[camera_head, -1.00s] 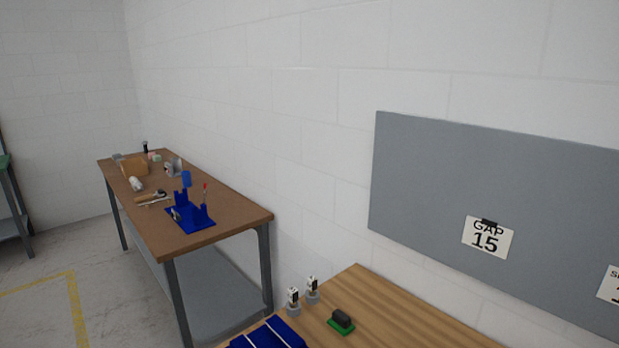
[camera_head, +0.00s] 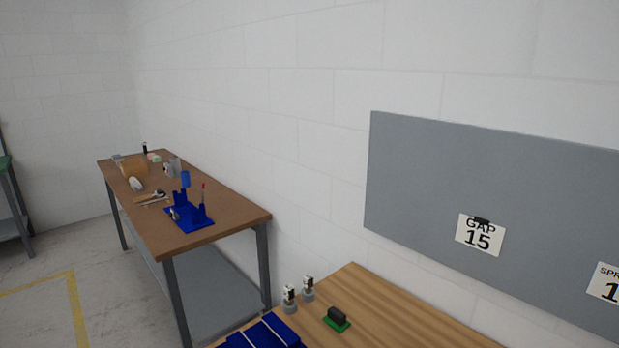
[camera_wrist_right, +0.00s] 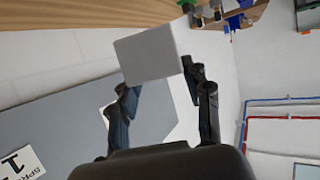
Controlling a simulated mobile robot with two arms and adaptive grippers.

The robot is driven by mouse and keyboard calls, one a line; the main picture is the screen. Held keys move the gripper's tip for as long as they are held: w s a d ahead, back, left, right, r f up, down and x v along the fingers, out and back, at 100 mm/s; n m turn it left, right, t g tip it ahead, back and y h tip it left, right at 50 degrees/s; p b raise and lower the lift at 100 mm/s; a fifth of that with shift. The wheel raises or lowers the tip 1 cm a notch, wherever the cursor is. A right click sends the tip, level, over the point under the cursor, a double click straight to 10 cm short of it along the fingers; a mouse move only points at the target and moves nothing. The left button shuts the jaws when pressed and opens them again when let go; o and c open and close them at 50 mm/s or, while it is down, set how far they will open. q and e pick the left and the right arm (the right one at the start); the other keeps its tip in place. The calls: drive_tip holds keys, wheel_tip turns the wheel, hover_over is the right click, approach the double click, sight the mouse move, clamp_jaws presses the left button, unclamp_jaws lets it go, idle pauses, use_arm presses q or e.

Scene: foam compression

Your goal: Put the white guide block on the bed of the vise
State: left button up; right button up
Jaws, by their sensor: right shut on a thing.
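In the right wrist view a white block (camera_wrist_right: 150,55) sits between the fingertips of my right gripper (camera_wrist_right: 160,88), which is shut on it. The block is held in the air, with the wooden table edge and the grey board behind it. My left gripper is not in view. Neither gripper shows in the head view. I cannot make out a vise in these frames.
A wooden table (camera_head: 400,318) at the front right bears a blue tray (camera_head: 262,334), a green-based dark block (camera_head: 337,318) and two small grey-based pieces (camera_head: 307,290). A brown bench (camera_head: 225,205) with a blue stand (camera_head: 190,216) stands further left. A grey board (camera_head: 420,180) hangs on the wall.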

drive_tip(key=a+r+m+h, duration=0.3)
drive_tip(key=a+r, duration=0.4)
drive_tip(key=a, duration=0.2)
wheel_tip(320, 180, down, 9)
drive_tip(key=b, duration=0.8)
drive_tip(key=shift+s+a+b, duration=0.2)
drive_tip(key=shift+s+b, duration=0.1)
drive_tip(key=shift+b, duration=0.05)
